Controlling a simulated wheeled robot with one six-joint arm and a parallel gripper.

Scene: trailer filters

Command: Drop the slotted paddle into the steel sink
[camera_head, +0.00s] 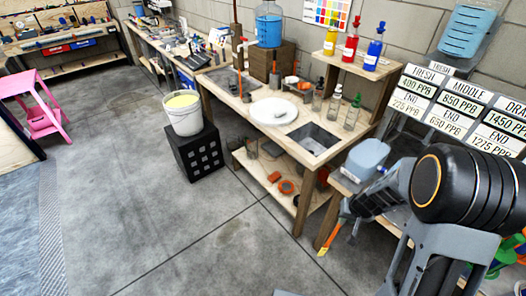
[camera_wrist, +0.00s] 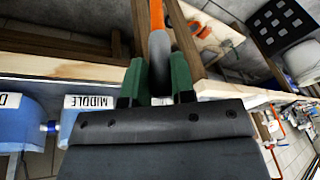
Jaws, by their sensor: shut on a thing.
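The steel sink (camera_head: 315,138) is a grey rectangular basin set into the front right of the wooden bench top. My gripper (camera_head: 345,210) is in front of the bench's right end, lower and nearer than the sink and apart from it. In the wrist view my gripper (camera_wrist: 158,78) has its green finger pads shut on a grey and orange handle, which I take for the slotted paddle (camera_wrist: 158,45). In the head view the paddle (camera_head: 328,238) shows as an orange and yellow piece below the gripper. No slots show, and part of it is hidden.
A white plate (camera_head: 273,111) lies left of the sink, with several bottles behind. A blue tub (camera_head: 366,158) stands close by my arm. A white bucket (camera_head: 184,113) sits on a black crate (camera_head: 193,152) left of the bench. The floor in front is clear.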

